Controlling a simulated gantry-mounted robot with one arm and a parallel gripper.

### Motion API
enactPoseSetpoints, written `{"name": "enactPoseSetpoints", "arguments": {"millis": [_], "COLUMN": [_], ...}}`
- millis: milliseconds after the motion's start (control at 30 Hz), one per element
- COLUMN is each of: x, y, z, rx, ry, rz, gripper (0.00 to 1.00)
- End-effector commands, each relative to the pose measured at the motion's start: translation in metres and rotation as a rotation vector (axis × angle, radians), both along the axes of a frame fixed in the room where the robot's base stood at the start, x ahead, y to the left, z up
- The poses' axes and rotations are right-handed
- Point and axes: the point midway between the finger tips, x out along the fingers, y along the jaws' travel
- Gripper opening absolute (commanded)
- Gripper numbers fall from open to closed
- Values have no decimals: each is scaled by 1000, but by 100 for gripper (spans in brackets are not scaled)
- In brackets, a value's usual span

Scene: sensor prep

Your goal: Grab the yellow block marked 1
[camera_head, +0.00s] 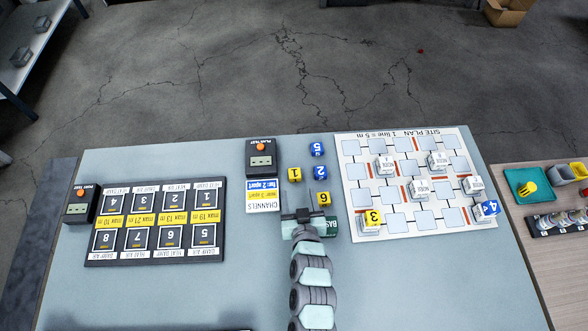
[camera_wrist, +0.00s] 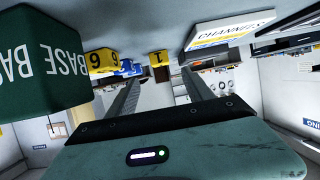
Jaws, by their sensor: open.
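The yellow block marked 1 (camera_head: 294,174) stands on the table, left of the blue block marked 2. It also shows in the wrist view (camera_wrist: 159,59), beyond my fingertips and in line with the gap between them. My gripper (camera_head: 302,213) is open and empty, on the near side of the block and apart from it. In the wrist view my gripper (camera_wrist: 160,74) shows two spread fingers with nothing between them.
A yellow block marked 6 (camera_head: 323,198), blue blocks marked 2 (camera_head: 319,173) and 5 (camera_head: 317,148) and a green BASE block (camera_head: 332,226) stand close by on the right. The CHANNELS card (camera_head: 262,196) and a black tester (camera_head: 261,158) are left. A site plan board (camera_head: 400,225) lies right.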

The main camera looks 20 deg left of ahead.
Motion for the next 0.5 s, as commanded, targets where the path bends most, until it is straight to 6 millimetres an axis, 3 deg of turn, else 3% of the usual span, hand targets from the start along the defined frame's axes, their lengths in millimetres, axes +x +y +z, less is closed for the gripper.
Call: {"name": "enactPoseSetpoints", "arguments": {"millis": [133, 500], "x": [20, 48], "y": [12, 29], "z": [-7, -20], "rx": [3, 3], "ry": [-2, -3], "rz": [1, 1], "gripper": [60, 60]}}
